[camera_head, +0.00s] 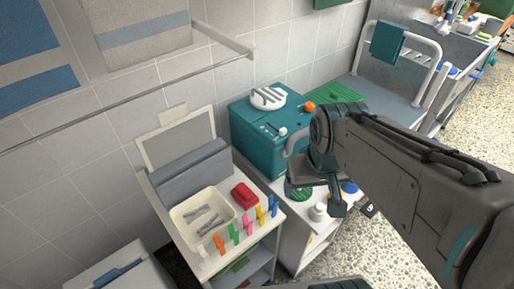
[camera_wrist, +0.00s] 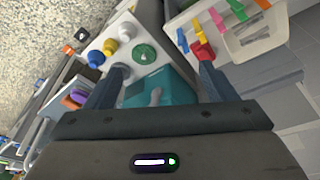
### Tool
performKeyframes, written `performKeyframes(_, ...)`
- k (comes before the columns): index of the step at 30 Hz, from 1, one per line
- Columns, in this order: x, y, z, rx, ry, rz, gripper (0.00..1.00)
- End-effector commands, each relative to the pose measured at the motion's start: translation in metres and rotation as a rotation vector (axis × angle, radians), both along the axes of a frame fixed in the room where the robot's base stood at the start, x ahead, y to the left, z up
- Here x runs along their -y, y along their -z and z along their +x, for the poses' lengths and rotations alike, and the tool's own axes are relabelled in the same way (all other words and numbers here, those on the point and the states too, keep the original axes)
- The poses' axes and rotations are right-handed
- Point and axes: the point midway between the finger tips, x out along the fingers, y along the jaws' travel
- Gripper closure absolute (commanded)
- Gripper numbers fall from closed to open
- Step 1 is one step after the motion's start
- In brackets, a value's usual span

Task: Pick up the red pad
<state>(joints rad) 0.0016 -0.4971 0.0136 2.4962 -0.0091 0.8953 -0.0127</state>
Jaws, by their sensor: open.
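The red pad (camera_head: 244,195) is a small red block lying on the white stand's top, at the right of a cream tray (camera_head: 178,222). In the wrist view the red pad (camera_wrist: 204,48) shows just beyond the right finger, which seems to cover part of it. My gripper (camera_head: 320,192) is open and empty, to the right of the pad and above the neighbouring white cabinet in the head view. In the wrist view my gripper (camera_wrist: 159,64) has its two fingers wide apart, with the cabinet top and a teal box between and below them.
Several coloured clips (camera_head: 235,233) stand along the stand's front edge. Round lids and jars (camera_head: 318,211) sit below my gripper. A wall rail (camera_head: 150,92) runs at the left.

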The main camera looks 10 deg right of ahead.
Motion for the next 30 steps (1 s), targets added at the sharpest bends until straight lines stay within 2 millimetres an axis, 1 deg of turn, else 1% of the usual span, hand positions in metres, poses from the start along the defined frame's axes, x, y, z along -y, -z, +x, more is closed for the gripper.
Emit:
performKeyframes(1,-0.002,0.003,0.005,-0.010,-0.042,-0.021,0.08)
performKeyframes(2,-0.004,0.005,0.009,-0.019,-0.082,-0.039,0.00)
performKeyframes(5,-0.010,0.015,0.026,-0.061,-0.252,-0.115,0.00)
performKeyframes(11,-0.031,0.045,0.074,-0.178,-0.733,-0.258,0.00)
performKeyframes(15,-0.054,0.072,0.107,-0.241,-1.095,-0.299,0.00)
performKeyframes(21,-0.095,0.110,0.148,-0.260,-1.604,-0.292,0.00)
performKeyframes(24,-0.113,0.124,0.163,-0.235,-1.811,-0.277,0.00)
performKeyframes(27,-0.127,0.132,0.174,-0.202,-1.966,-0.263,0.00)
performKeyframes(30,-0.136,0.137,0.181,-0.174,-2.063,-0.256,0.00)
